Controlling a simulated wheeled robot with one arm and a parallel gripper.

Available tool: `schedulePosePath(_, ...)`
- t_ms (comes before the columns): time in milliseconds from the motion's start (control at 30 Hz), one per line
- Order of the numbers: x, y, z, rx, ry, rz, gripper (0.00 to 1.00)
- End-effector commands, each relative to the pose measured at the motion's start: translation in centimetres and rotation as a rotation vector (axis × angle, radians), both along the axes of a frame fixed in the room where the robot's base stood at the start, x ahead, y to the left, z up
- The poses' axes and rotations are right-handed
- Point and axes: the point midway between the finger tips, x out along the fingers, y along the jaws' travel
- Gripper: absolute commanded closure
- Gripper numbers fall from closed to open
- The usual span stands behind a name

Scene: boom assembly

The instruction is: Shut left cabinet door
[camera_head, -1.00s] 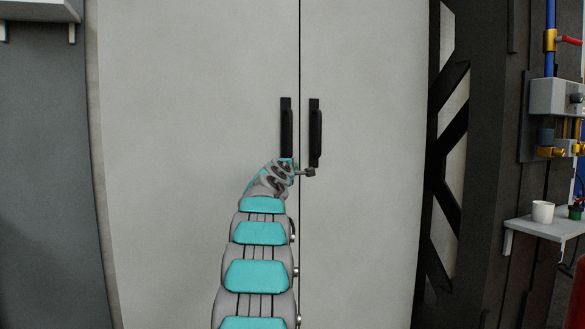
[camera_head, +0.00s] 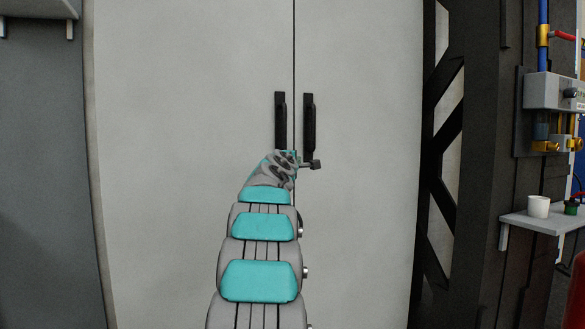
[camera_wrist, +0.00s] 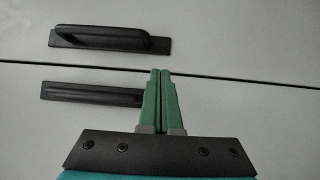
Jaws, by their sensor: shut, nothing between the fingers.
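The left cabinet door (camera_head: 190,130) is a pale grey panel, and its edge lies along a thin dark seam beside the right door (camera_head: 360,130). The doors look flush. The left door has a black vertical handle (camera_head: 280,120); the right door has a matching black handle (camera_head: 309,125). In the wrist view the two handles show as dark bars (camera_wrist: 110,39) and (camera_wrist: 92,93), with the seam between them. My gripper (camera_wrist: 158,72) is shut and empty, its green fingertips at the seam beside the handles. In the head view my wrist mostly hides the fingers; I cannot tell whether they touch the door.
A dark lattice frame (camera_head: 445,130) stands right of the cabinet. Further right, a small shelf (camera_head: 545,222) holds a white cup (camera_head: 538,206), below a grey box (camera_head: 555,92) with pipes. A dark grey wall panel (camera_head: 45,170) is at the left.

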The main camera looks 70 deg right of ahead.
Motion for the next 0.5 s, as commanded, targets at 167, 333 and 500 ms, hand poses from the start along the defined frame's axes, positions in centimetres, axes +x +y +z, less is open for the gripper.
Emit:
schedulePosePath(167, -2.0, 1.8, -0.2, 0.0, -0.001, -0.003, 1.0)
schedulePosePath(333, -3.7, 3.3, -0.2, 0.002, 0.0, -0.005, 1.0)
schedulePosePath(500, -4.7, 4.2, 0.0, 0.001, -0.001, -0.005, 1.0)
